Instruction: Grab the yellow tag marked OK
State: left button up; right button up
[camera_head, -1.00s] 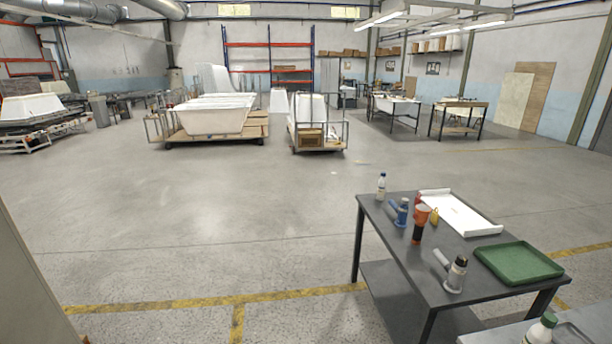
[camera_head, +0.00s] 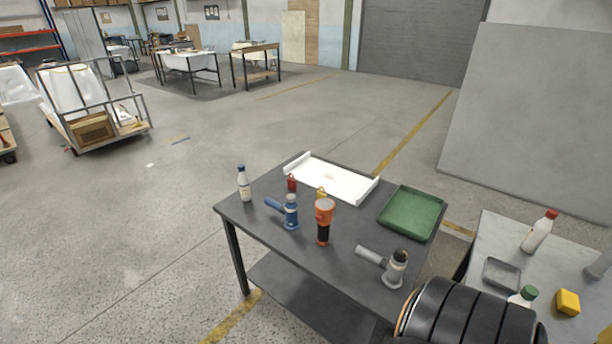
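A small yellow object (camera_head: 321,192), which looks like the yellow tag, is on the dark table (camera_head: 262,240). It is partly hidden behind an orange and black flashlight (camera_head: 323,222). Any OK marking is too small to read. A similar small red object (camera_head: 291,182), perhaps another tag, stands to its left by the white tray. Neither of my grippers is in view.
The table also holds a white tray (camera_head: 330,178), green tray (camera_head: 411,212), white bottle (camera_head: 243,184), blue tool (camera_head: 290,212) and grey tool (camera_head: 396,268). A grey bench (camera_head: 507,238) is at right. A large black ribbed shape covers the lower right.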

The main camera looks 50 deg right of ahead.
aim_at(320, 194)
jog(key=i+z, duration=0.35)
jog(key=i+j+z, duration=0.1)
jog(key=i+z, duration=0.3)
jog(key=i+j+z, duration=0.2)
jog(key=i+z, duration=0.15)
